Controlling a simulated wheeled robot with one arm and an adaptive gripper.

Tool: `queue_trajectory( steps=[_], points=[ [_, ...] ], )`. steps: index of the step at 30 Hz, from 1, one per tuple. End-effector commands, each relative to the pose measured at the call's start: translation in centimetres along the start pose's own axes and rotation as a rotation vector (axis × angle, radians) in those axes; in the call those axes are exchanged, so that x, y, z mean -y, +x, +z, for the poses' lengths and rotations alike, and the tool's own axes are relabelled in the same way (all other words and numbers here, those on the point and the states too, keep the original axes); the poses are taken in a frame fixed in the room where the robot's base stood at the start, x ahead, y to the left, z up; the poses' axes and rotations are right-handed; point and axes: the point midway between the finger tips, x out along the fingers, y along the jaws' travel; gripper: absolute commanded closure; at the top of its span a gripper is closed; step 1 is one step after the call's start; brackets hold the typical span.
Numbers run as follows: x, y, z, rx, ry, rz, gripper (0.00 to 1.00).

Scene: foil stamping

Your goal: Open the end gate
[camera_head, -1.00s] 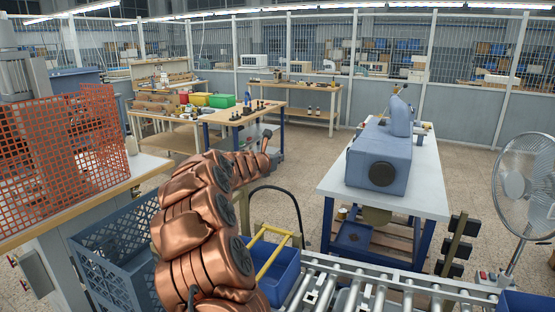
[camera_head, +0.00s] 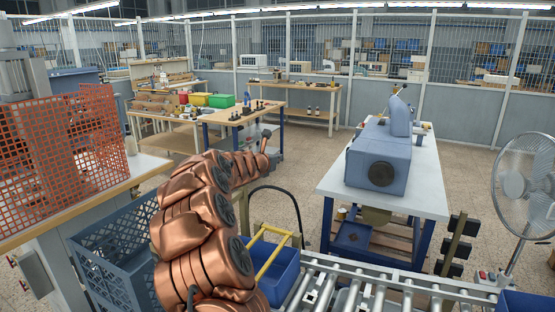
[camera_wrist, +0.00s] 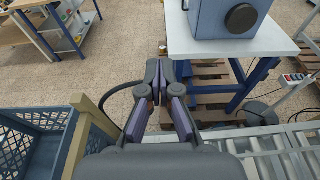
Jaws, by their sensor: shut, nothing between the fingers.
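A yellow bar frame (camera_head: 272,256) stands at the near left end of the roller conveyor, over a blue bin (camera_head: 284,272); it seems to be the end gate. In the wrist view I cannot make it out; my gripper may hide it. My gripper (camera_wrist: 158,82) is shut and empty in the wrist view, its fingertips together in front of the machine table's left side. A tan post (camera_wrist: 97,112) stands to its left.
A blue-grey crate (camera_head: 110,246) stands left of my arm. The roller conveyor (camera_head: 385,290) runs to the right. Behind it is a white-topped table (camera_head: 425,190) with a blue machine (camera_head: 380,160). A black hose (camera_head: 293,199) arches behind the yellow frame. A fan (camera_head: 525,185) stands far right.

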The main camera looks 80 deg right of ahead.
Motion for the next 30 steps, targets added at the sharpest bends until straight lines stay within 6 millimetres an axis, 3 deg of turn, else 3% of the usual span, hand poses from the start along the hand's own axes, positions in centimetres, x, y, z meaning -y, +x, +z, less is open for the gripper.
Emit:
queue_trajectory(
  steps=[8,30],
  points=[
    [-0.1,-1.2,-0.5,0.002,-0.001,0.003,1.00],
    [0.0,-8.9,-2.5,0.003,-0.003,0.011,1.00]
  ],
)
